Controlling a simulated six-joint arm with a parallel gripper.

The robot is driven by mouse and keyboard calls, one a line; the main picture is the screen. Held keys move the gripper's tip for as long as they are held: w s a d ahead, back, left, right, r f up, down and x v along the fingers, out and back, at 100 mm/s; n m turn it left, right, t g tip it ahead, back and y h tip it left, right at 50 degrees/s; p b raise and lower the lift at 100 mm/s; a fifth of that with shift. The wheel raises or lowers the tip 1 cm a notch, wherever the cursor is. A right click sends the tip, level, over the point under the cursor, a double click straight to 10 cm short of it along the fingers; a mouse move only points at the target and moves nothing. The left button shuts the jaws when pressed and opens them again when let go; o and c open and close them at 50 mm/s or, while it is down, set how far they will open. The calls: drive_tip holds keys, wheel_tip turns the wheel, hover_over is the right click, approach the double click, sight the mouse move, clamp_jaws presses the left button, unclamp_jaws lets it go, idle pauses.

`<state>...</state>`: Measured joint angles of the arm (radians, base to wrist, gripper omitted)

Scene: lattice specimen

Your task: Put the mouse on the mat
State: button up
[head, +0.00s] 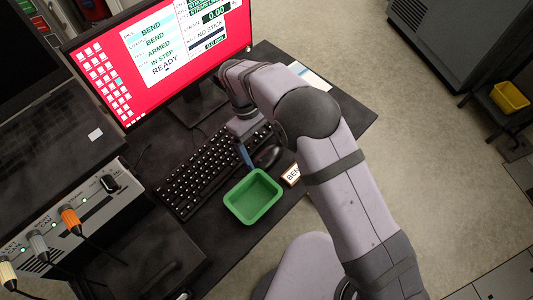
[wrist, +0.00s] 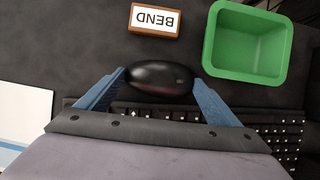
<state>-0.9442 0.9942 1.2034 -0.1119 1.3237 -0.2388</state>
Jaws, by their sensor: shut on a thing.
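The black mouse (wrist: 160,77) sits between the two blue fingers of my gripper (wrist: 159,76), which is shut on it. In the head view the mouse (head: 267,156) shows beside the keyboard's right end, partly behind my arm, with one blue finger of my gripper (head: 247,156) at its left. I cannot tell whether the mouse touches the desk or is slightly lifted. I cannot make out a separate mat against the dark desk surface.
A green tray (head: 253,197) stands close to the mouse, empty. A small block labelled BEND (head: 291,175) lies beside the mouse. The keyboard (head: 212,168) lies left of it, below the red-screened monitor (head: 160,55). A white and blue sheet (wrist: 22,128) lies at the wrist view's left.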

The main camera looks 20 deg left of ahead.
sight(265, 151)
drive_tip(key=shift+r, duration=0.1)
wheel_tip(265, 151, up, 10)
drive_tip(key=b, duration=0.2)
drive_tip(key=w+d+f+m+p, duration=0.2)
drive_tip(key=w+d, duration=0.5)
drive_tip(key=w, duration=0.4)
drive_tip(key=w+a+r+n+t+y, duration=0.1)
drive_tip(key=w+a+n+t+y, duration=0.1)
drive_tip(key=w+n, duration=0.5)
drive_tip(key=w+a+r+n+t+y, duration=0.1)
drive_tip(key=w+a+n+t, duration=0.3)
drive_tip(key=n, duration=1.2)
drive_tip(key=shift+w+a+r+n+y, duration=0.2)
drive_tip(key=shift+w+a+n+y, duration=0.35)
drive_tip(key=shift+w, duration=0.9)
drive_tip(key=shift+a+f, duration=0.1)
drive_tip(key=shift+f+p, duration=0.65)
drive_tip(key=shift+f, duration=4.25)
